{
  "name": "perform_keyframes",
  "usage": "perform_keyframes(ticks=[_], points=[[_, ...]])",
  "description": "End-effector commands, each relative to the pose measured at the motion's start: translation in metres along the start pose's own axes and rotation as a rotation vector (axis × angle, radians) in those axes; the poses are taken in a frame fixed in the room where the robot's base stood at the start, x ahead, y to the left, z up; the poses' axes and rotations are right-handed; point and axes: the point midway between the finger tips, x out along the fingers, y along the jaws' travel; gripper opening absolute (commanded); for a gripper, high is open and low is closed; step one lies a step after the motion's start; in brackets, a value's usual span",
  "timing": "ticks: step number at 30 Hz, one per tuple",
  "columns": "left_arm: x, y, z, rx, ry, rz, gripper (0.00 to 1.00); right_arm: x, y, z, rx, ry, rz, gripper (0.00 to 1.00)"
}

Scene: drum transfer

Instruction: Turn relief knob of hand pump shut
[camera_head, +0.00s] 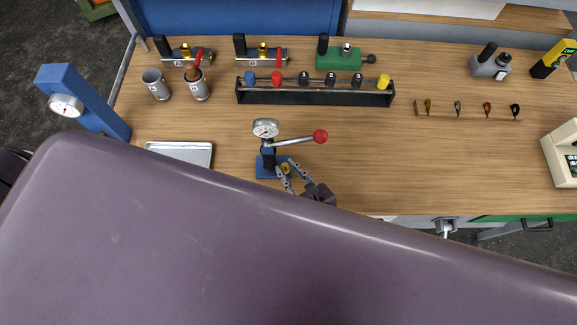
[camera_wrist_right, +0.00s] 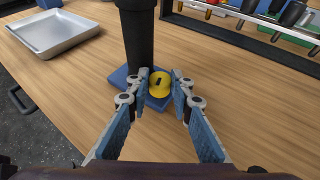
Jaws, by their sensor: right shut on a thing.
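The hand pump (camera_head: 268,155) stands upright on its blue base (camera_head: 264,172) near the front of the wooden bench. It has a round gauge (camera_head: 265,128) on top and a lever (camera_head: 292,140) with a red ball, pointing right. Its yellow relief knob (camera_wrist_right: 160,86) sits low beside the black column (camera_wrist_right: 138,45), with a dark mark on its face. My right gripper (camera_wrist_right: 159,80) has one finger on each side of the knob and is shut on it. In the head view the knob (camera_head: 285,168) shows small between the fingertips. My left gripper is not in view.
A metal tray (camera_head: 182,153) lies left of the pump. Behind it is a black rack (camera_head: 315,97) with several coloured knobs. A large purple shape hides the lower head view.

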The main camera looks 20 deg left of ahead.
Motion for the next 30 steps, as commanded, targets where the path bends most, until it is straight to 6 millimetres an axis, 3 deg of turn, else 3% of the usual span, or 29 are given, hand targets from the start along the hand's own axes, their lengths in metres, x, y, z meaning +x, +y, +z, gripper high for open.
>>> perform_keyframes(ticks=[17,18,21,30], points=[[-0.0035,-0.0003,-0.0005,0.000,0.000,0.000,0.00,0.0005,0.0000,0.0009,0.011,-0.002,-0.027,0.00],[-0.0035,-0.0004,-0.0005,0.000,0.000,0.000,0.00,0.0005,0.0000,0.0009,0.011,-0.002,-0.027,0.25],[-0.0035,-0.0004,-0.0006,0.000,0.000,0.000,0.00,0.0005,0.0000,0.0009,0.011,-0.002,-0.027,0.36],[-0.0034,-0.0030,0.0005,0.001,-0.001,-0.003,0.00,-0.0004,0.0002,0.0003,0.011,-0.001,-0.027,0.38]])
